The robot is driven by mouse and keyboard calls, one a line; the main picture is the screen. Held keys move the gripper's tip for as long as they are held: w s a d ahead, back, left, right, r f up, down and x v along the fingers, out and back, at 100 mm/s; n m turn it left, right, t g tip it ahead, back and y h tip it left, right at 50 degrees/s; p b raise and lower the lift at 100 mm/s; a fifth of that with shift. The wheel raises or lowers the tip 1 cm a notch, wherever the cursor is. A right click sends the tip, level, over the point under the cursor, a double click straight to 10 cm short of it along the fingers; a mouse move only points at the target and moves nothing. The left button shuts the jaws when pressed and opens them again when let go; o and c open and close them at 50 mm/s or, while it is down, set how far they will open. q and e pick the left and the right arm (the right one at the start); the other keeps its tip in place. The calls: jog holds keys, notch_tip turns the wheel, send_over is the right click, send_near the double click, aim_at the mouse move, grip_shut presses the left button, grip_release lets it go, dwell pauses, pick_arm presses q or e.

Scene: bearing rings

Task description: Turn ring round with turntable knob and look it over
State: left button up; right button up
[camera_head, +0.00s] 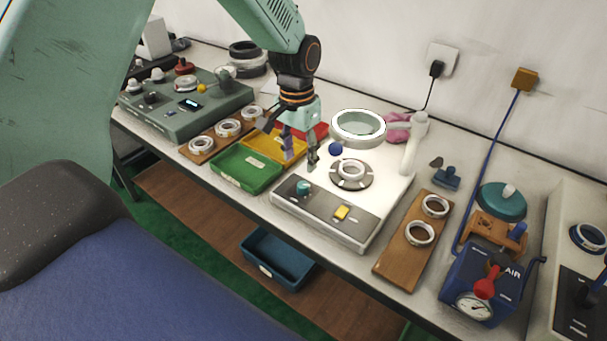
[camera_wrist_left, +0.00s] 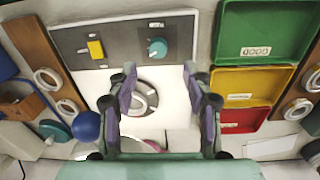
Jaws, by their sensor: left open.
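A pale metal ring (camera_head: 351,169) lies flat on the dark round turntable (camera_head: 338,183) of a white inspection station (camera_head: 376,193). The teal turntable knob (camera_head: 303,188) is on the station's grey front panel, left of a yellow button (camera_head: 341,213). My left gripper (camera_head: 300,160) is open and empty, pointing down above the station's left side, behind the knob and left of the ring. In the left wrist view the knob (camera_wrist_left: 157,47) shows just beyond and between the fingertips (camera_wrist_left: 159,72). My right gripper is not in view.
A round magnifier (camera_head: 358,126) on a white post (camera_head: 414,145) and a blue ball (camera_head: 335,148) stand over the station's back. Green (camera_head: 247,171), yellow and red trays are at left. A wooden board (camera_head: 417,243) with rings and a blue air gauge box (camera_head: 481,285) are at right.

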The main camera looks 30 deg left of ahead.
aim_at(302, 185)
pick_arm(q)
jog(key=f, duration=0.3)
jog(key=f+b, duration=0.1)
jog(key=f, duration=0.3)
jog(key=shift+s+d+f, duration=0.15)
jog(key=shift+d+f, duration=0.15)
jog(key=shift+f, duration=0.1)
jog(key=shift+w, duration=0.2)
jog(key=shift+c, duration=0.2)
jog(key=shift+r, duration=0.1)
grip_shut()
